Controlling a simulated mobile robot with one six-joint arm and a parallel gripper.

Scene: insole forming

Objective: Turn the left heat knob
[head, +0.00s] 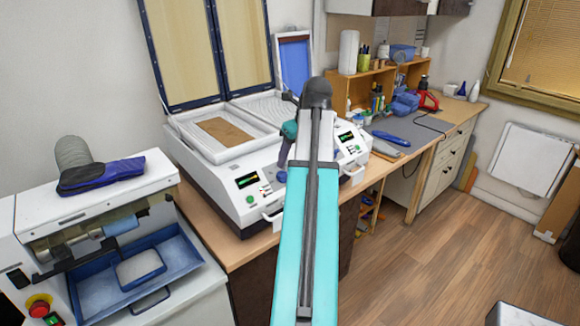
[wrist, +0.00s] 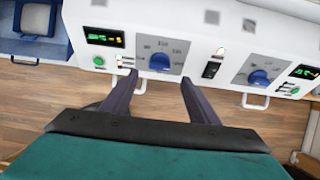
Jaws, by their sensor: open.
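The left heat knob (wrist: 160,62) is a blue knob on a grey dial plate on the white press's front panel. It also shows in the head view (head: 281,176), just left of my arm. In the wrist view, my gripper (wrist: 158,77) is open, with its two dark fingers spread to either side of this knob's dial. Nothing is between the fingers, and I see no contact with the knob. In the head view my arm hides much of the panel's middle, and the fingertips are hard to make out.
The right heat knob (wrist: 260,78) sits further right on the panel. White handles (wrist: 256,102) stick out below. The press (head: 210,165) has raised lids. A grinder with a blue tray (head: 180,253) stands left.

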